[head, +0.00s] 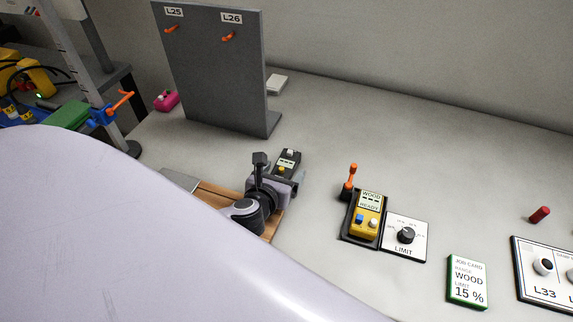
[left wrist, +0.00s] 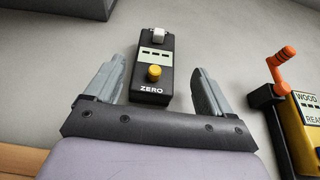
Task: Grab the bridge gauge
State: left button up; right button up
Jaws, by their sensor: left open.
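A small dark gauge with a display, a yellow button and the word ZERO (left wrist: 152,68) lies on the bench straight ahead in the left wrist view. No name on it confirms it is the bridge gauge. In the head view the gauge (head: 287,161) is just beyond my left gripper (head: 288,176), partly hidden by it. My left gripper (left wrist: 158,78) is open, one finger on each side of the gauge's near part, with gaps showing on both sides. I cannot tell the height between fingers and gauge. My right gripper is not in view.
A yellow WOOD meter (head: 367,212), orange-tipped lever (head: 350,178) and LIMIT dial panel (head: 405,237) stand right of the gauge. A job card (head: 467,281) lies further right. A grey upright board (head: 212,75) with hooks stands behind. A wooden piece (head: 213,195) lies near my wrist.

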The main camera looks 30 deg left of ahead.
aim_at(289, 164)
pick_arm(q)
jog(key=x, duration=0.5)
jog(key=shift+s+a+r, duration=0.1)
jog(key=shift+a+r, duration=0.05)
jog(key=shift+a, duration=0.15)
jog(key=c, duration=1.2)
jog(key=shift+r, duration=0.1)
